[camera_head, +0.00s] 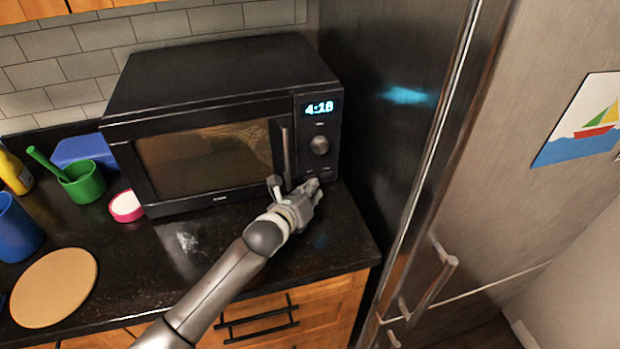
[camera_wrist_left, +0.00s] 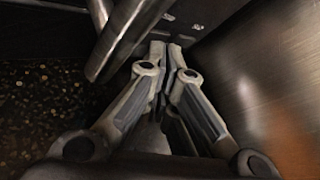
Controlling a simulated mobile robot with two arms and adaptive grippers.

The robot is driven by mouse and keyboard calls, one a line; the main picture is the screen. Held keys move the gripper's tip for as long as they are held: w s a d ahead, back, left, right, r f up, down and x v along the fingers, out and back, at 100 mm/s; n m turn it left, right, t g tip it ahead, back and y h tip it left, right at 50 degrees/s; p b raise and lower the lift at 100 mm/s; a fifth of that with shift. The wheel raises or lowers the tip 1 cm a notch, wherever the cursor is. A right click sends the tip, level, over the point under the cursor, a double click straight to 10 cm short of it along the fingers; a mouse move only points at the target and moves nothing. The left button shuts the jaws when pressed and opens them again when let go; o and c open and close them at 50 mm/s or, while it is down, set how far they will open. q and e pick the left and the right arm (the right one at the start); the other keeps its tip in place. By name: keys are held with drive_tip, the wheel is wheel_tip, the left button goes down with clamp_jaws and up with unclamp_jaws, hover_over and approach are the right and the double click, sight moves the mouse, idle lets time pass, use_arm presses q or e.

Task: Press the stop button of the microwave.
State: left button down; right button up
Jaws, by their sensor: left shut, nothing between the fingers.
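The black microwave (camera_head: 205,120) stands on the counter with its door shut and its display reading 4:18. Its control panel (camera_head: 319,135) is on the right, with a round knob (camera_head: 319,145) and small buttons low down. My left gripper (camera_head: 312,186) is at the bottom of this panel and hides part of the button row. In the left wrist view, my left gripper (camera_wrist_left: 168,48) is shut and empty, its tips close to the panel's lower edge. Two small pale marks show on the panel there; I cannot tell whether the tips touch a button. My right gripper is not in view.
The door handle (camera_head: 286,158) is just left of my gripper; it also shows in the left wrist view (camera_wrist_left: 125,40). The fridge (camera_head: 400,130) stands close on the right. A green cup (camera_head: 84,183), blue cup (camera_head: 15,230) and round board (camera_head: 54,287) are at the left.

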use_arm(q)
drive_tip(key=shift+w+a, duration=0.1)
drive_tip(key=shift+w, duration=0.1)
idle(0.4)
drive_tip(key=shift+s, duration=0.1)
drive_tip(key=shift+s+d+p, duration=0.2)
drive_tip(key=shift+s+p, duration=0.35)
drive_tip(key=shift+s, duration=0.1)
drive_tip(key=shift+s+d+r+p, duration=0.1)
drive_tip(key=shift+s+d+p, duration=0.15)
drive_tip(key=shift+s, duration=0.35)
drive_tip(key=shift+s+d+f+p, duration=0.1)
drive_tip(key=shift+s+d+p, duration=0.1)
drive_tip(key=shift+s+p, duration=0.3)
drive_tip(key=shift+s+d+r+p, duration=0.1)
drive_tip(key=shift+s+d+p, duration=0.1)
drive_tip(key=shift+s, duration=0.5)
drive_tip(key=shift+s+d, duration=0.15)
drive_tip(key=shift+s, duration=0.4)
